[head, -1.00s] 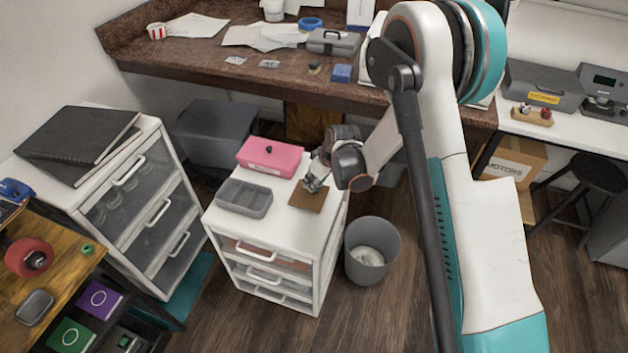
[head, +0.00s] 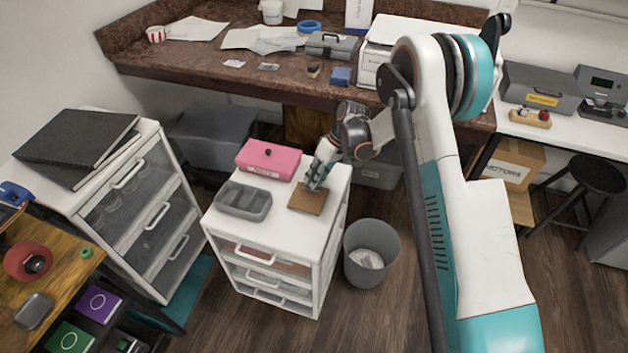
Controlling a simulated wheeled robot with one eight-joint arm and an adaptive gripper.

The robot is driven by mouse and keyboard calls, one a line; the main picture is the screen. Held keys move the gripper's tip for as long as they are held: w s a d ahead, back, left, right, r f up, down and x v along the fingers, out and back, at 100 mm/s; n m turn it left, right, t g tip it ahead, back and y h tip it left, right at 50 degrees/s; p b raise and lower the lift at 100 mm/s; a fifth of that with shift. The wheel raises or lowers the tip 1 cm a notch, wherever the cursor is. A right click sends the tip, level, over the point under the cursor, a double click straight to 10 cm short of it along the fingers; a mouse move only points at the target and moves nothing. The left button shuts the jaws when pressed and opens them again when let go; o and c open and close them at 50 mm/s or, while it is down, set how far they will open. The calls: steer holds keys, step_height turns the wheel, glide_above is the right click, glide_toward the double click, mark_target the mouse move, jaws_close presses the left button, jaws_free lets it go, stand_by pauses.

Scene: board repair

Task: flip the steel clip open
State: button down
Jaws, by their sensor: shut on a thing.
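My gripper (head: 312,184) points down onto the far part of a small brown board (head: 306,202). The board lies flat on top of a white drawer cabinet (head: 258,225). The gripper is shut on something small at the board. The fingertips and wrist hide what it is. I cannot make out the steel clip as a separate thing, nor whether it is open or closed.
A grey compartment tray (head: 243,202) and a pink box (head: 268,160) with a dark knob share the cabinet top, left of the board. A grey waste bin (head: 370,240) stands on the floor to the right. The cabinet's front top is clear.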

steer(key=shift+w+d+f+m+g+y, duration=0.15)
steer(key=shift+w+g+y, duration=0.15)
steer(key=shift+g, duration=0.35)
steer(key=shift+w+d+r+m+g+y, duration=0.1)
steer(key=shift+w+g+y, duration=0.25)
steer(key=shift+g, duration=0.35)
steer(key=shift+w+d+f+m+g+y, duration=0.15)
steer(key=shift+w+g+y, duration=0.15)
steer(key=shift+g, duration=0.35)
steer(key=c, duration=1.5)
jaws_free()
steer(key=shift+c, duration=0.2)
steer(key=shift+r, duration=0.1)
steer(key=v, duration=0.7)
steer(key=shift+w, duration=0.2)
steer(key=shift+d, duration=0.1)
